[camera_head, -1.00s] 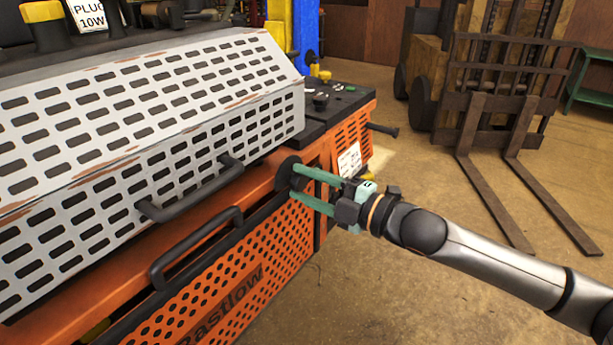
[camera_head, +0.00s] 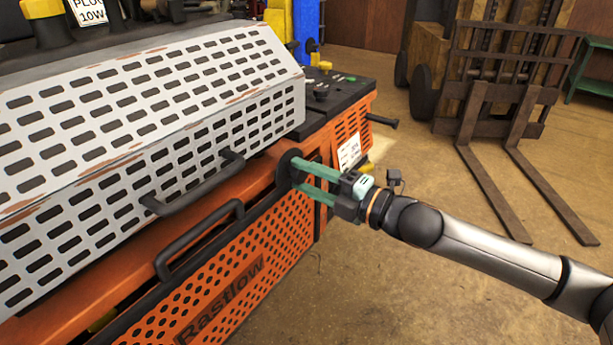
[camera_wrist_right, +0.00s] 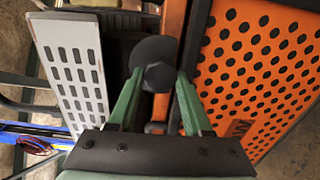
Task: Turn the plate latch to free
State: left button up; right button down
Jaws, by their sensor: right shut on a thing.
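The plate latch (camera_head: 285,173) is a dark round knob at the right end of the orange machine front, above the perforated orange plate (camera_head: 250,270) lettered "Rastlow". My right gripper (camera_head: 296,178) reaches in from the right with its green fingers at the latch and is shut on it. In the right wrist view the latch (camera_wrist_right: 154,52) shows as a dark disc with a rounded grip, and the fingertips (camera_wrist_right: 160,76) press on either side of that grip. The fingers hide part of the latch in the head view. My left gripper is not in view.
A grey perforated cover (camera_head: 130,110) with a black handle (camera_head: 195,185) lies left of the latch. Another black handle (camera_head: 200,238) is on the orange plate. A forklift (camera_head: 490,90) stands at the back right, its forks over open floor.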

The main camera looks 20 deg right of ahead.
jog(key=shift+c, duration=1.8)
grip_release()
jog(key=shift+s+d, duration=0.1)
jog(key=shift+s+d+f, duration=0.15)
jog(key=shift+s, duration=0.05)
pick_arm(q)
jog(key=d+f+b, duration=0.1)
jog(key=b, duration=0.1)
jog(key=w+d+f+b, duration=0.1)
jog(key=b, duration=0.1)
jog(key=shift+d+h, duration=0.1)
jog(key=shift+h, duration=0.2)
pick_arm(e)
jog(key=v, duration=1.1)
jog(key=shift+s+d, duration=0.2)
jog(key=shift+s, duration=0.05)
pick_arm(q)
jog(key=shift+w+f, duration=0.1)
